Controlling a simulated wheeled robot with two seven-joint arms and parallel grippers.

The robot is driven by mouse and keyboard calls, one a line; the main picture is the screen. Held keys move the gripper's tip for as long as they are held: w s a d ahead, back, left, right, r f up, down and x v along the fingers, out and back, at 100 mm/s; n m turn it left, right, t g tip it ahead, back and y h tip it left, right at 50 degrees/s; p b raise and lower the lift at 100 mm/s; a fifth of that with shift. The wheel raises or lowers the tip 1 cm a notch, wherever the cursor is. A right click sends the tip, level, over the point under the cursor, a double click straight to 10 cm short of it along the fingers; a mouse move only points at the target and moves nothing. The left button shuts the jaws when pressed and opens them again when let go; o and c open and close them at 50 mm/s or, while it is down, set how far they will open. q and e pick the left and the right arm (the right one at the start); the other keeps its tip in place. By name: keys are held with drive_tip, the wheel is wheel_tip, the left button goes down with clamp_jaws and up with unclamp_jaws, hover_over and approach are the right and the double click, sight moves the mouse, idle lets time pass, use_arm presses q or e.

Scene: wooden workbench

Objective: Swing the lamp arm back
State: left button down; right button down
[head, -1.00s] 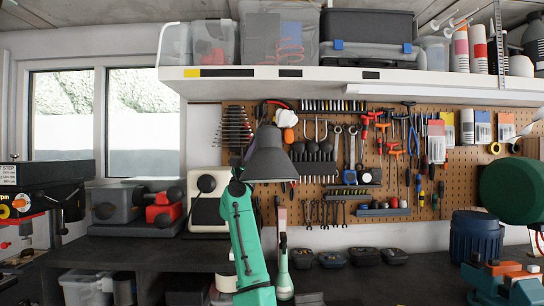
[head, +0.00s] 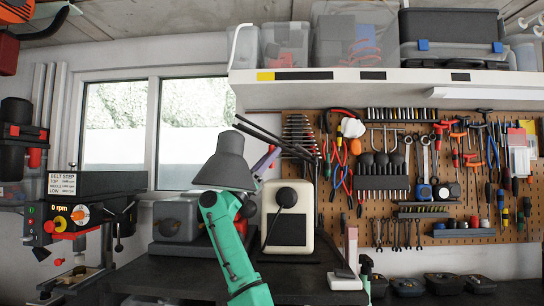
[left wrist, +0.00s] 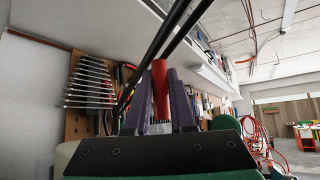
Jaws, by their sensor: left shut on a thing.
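The desk lamp has a grey cone shade (head: 228,165), which hangs in front of the window's right edge in the head view. Its thin black arm rods (head: 262,133) run from near the shade to the right; in the left wrist view the rods (left wrist: 150,62) cross close above the fingers. My left gripper (head: 268,158), at the end of the green arm, is just right of the shade and partly hidden by it. In the left wrist view its purple fingers (left wrist: 162,108) are shut on a red grip (left wrist: 161,78) beside the rods. My right gripper is out of view.
A drill press (head: 70,215) stands at the left. A cream box (head: 288,222) and grey cases are on the dark bench behind my arm. The pegboard (head: 330,200) with tools fills the right wall, under a white shelf (head: 340,76) with bins.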

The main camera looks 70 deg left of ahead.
use_arm(q)
drive_tip(key=shift+a+f, duration=0.1)
drive_tip(key=shift+w, duration=0.1)
drive_tip(key=c, duration=0.8)
unclamp_jaws()
drive_tip(key=shift+o, duration=0.2)
drive_tip(key=shift+w+f, duration=0.1)
drive_tip(key=b+v, duration=0.9)
drive_tip(key=v, duration=0.5)
drive_tip(key=shift+s, duration=0.25)
drive_tip(key=shift+f, duration=0.1)
drive_tip(key=shift+c, duration=0.4)
